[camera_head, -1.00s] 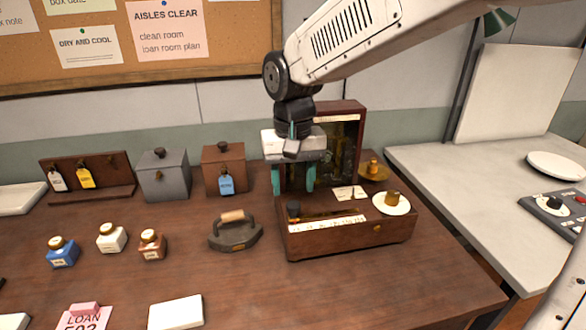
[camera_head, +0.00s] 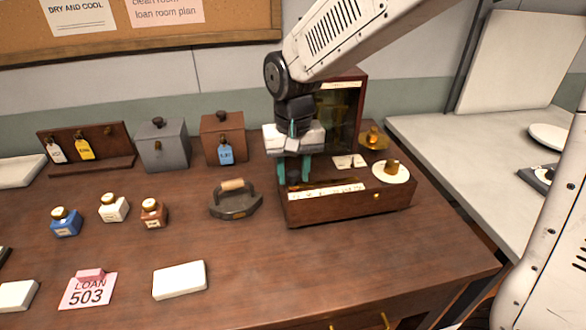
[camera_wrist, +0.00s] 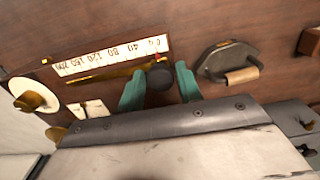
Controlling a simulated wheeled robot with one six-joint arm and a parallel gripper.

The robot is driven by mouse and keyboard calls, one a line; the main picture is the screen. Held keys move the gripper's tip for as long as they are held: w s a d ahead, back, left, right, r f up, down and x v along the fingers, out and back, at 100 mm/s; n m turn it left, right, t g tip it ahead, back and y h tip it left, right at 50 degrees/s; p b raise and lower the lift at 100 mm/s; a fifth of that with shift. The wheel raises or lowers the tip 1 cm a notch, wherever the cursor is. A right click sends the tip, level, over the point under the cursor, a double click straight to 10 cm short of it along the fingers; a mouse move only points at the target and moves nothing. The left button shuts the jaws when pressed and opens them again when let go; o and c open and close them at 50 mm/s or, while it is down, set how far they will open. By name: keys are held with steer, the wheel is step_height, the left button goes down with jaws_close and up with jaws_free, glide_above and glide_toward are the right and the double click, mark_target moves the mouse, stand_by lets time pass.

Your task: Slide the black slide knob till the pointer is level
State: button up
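The black slide knob (camera_wrist: 159,75) shows in the wrist view at the 0 end of a brass slide bar (camera_wrist: 108,74), beside a white numbered scale strip (camera_wrist: 110,57). My gripper (camera_wrist: 161,87) is open, with one teal finger on each side of the knob. I cannot tell whether either finger touches it. In the head view my gripper (camera_head: 294,176) points down over the left end of the wooden balance box (camera_head: 330,210), and its fingers mostly hide the knob. The glass-fronted case (camera_head: 345,115) stands behind; its pointer cannot be made out.
A brass weight (camera_head: 391,167) sits on a white pan (camera_head: 402,178) at the box's right end. A flat iron (camera_head: 236,204) stands close left of the box. Small bottles, tagged boxes and cards lie further left.

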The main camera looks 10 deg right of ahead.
steer(key=shift+c, duration=1.2)
steer(key=shift+d, duration=1.4)
steer(key=o, duration=0.8)
steer(key=shift+r, duration=0.1)
